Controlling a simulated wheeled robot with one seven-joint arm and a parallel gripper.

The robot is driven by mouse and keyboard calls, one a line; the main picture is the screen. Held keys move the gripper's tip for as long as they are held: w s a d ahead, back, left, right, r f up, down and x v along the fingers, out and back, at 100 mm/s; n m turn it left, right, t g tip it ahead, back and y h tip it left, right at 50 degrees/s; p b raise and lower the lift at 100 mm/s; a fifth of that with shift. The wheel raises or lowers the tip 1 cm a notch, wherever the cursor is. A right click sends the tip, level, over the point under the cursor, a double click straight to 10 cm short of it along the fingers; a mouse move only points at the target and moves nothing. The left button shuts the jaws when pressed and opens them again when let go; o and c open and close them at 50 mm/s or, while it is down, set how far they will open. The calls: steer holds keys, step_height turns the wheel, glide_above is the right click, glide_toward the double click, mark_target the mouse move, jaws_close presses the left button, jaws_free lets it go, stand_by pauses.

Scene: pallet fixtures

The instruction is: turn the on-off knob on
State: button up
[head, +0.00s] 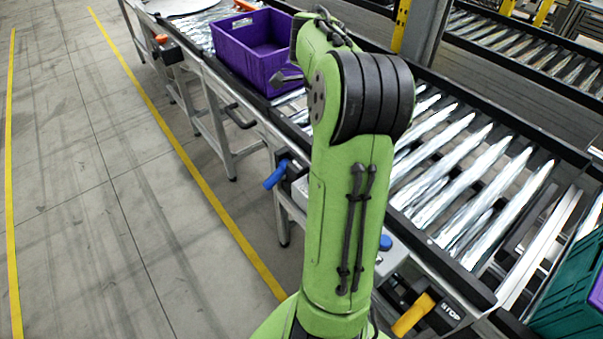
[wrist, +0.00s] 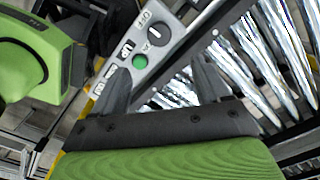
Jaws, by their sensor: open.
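The on-off knob (wrist: 158,38) shows in the wrist view as a dark round dial with a pale mark, on a light grey control box (wrist: 165,60). A green button (wrist: 140,61) sits on the same box, lower left of the knob. My gripper (wrist: 164,65) is open and empty, its two dark fingers spread apart with the box showing between and beyond them. The knob lies past the fingertips, apart from them as far as I can tell. In the head view my arm hides the knob, and my gripper is mostly hidden.
Roller conveyors (head: 465,175) run beside me, with a purple crate (head: 240,52) on the nearer one and a teal crate (head: 568,300) at the lower right. A blue handle (head: 276,175) and an orange-yellow handle (head: 413,315) stick out from the frame. The left floor is clear.

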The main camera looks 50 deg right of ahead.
step_height(320, 180, down, 15)
steer(key=b, duration=0.4)
steer(key=shift+s+r, duration=0.1)
steer(key=shift+r, duration=0.05)
steer(key=c, duration=1)
steer(key=shift+c, duration=0.2)
steer(key=shift+r+n, duration=0.1)
steer(key=shift+n, duration=0.3)
steer(key=n+p, duration=0.1)
steer(key=n, duration=0.2)
steer(key=shift+n, duration=0.3)
steer(key=n+p, duration=0.1)
steer(key=n, duration=0.3)
steer(key=shift+n+p, duration=0.3)
steer(key=shift+p, duration=0.1)
steer(key=n+p, duration=0.1)
steer(key=n, duration=0.3)
steer(key=shift+n, duration=2.5)
